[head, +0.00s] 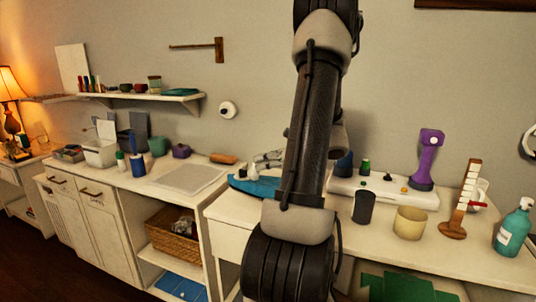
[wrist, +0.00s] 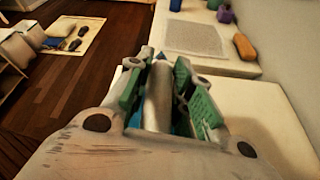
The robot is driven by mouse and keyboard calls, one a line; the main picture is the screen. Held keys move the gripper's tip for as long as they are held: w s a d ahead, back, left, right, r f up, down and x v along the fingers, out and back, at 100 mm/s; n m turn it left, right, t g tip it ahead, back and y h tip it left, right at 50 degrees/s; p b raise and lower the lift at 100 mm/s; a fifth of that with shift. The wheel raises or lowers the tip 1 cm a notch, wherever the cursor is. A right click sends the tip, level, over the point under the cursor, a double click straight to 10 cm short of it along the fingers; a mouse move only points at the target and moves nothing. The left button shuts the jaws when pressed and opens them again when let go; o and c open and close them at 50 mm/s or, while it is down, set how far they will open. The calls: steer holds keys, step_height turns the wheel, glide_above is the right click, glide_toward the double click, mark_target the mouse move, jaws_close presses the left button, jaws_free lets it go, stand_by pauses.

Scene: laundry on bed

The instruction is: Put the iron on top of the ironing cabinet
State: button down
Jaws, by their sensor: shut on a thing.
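The iron (head: 255,186) is blue with a pale handle. In the head view it is at the left end of the right-hand table, partly hidden by my arm. My gripper (wrist: 158,92) is shut on its pale grey handle (wrist: 158,103) between green finger pads. I cannot tell whether the iron touches the tabletop. What looks like the ironing cabinet (head: 115,226) is white with doors, to the left. A pale flat mat (head: 190,178) lies on its top, also seen in the wrist view (wrist: 194,38).
On the table are a black cup (head: 364,207), a beige cup (head: 410,222) and a purple tool (head: 428,160). The mat is bare.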

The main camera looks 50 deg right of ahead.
mark_target(264, 180)
steer(key=shift+f, duration=2.15)
steer(key=c, duration=1.3)
jaws_free()
steer(key=shift+f, duration=0.1)
steer(key=shift+o, duration=0.2)
